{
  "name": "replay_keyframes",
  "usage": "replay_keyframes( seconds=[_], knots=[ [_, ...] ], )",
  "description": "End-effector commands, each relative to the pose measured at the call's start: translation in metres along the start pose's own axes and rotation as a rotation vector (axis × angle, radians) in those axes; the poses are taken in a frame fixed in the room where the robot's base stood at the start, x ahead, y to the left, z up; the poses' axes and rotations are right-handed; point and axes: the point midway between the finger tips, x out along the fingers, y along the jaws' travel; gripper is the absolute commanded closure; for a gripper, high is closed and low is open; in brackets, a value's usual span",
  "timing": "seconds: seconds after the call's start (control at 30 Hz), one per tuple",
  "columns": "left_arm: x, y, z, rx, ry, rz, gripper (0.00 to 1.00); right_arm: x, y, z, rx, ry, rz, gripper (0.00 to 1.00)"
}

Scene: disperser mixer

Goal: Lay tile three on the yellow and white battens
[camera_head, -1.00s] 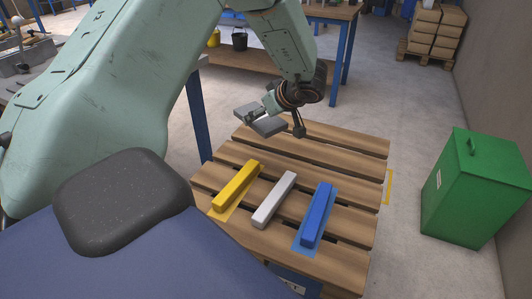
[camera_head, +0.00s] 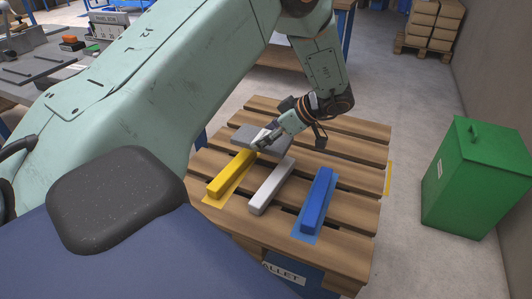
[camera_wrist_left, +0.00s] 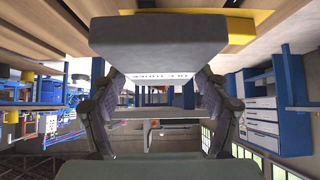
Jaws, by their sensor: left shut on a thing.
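My left gripper (camera_head: 268,139) is shut on a flat grey tile (camera_head: 243,136). The tile is low over the far ends of the yellow batten (camera_head: 226,181) and the white batten (camera_head: 267,193); I cannot tell whether it touches them. In the left wrist view, the tile (camera_wrist_left: 158,36) fills the top, with a white lettered label strip (camera_wrist_left: 160,77) on its edge. A bit of the yellow batten (camera_wrist_left: 240,32) shows behind it. The gripper partly covers the tile in the head view. My right gripper is not in view.
A blue batten (camera_head: 317,202) lies on blue marking at the right of the wooden pallet (camera_head: 345,227). A green lidded bin (camera_head: 473,182) stands on the floor to the right. A bench with tools (camera_head: 60,72) is at the left.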

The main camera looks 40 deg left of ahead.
Motion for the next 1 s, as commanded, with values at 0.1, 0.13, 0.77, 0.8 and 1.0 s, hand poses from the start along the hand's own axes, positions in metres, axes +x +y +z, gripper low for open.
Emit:
replay_keyframes(
  seconds=[0.1,0.13,0.77,0.8,1.0],
  knots=[
    [0.006,0.001,0.006,-0.001,0.001,0.003,0.86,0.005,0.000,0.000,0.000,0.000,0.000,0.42],
    [0.009,0.001,0.009,-0.001,0.001,0.003,0.86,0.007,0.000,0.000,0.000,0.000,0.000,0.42],
    [0.036,0.001,0.036,-0.002,0.001,0.004,0.86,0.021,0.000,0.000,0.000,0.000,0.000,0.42],
    [0.036,0.001,0.036,-0.001,0.001,0.004,0.86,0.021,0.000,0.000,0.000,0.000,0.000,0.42],
    [0.038,0.001,0.038,-0.001,-0.001,0.002,0.16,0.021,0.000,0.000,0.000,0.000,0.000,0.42]
  ],
)
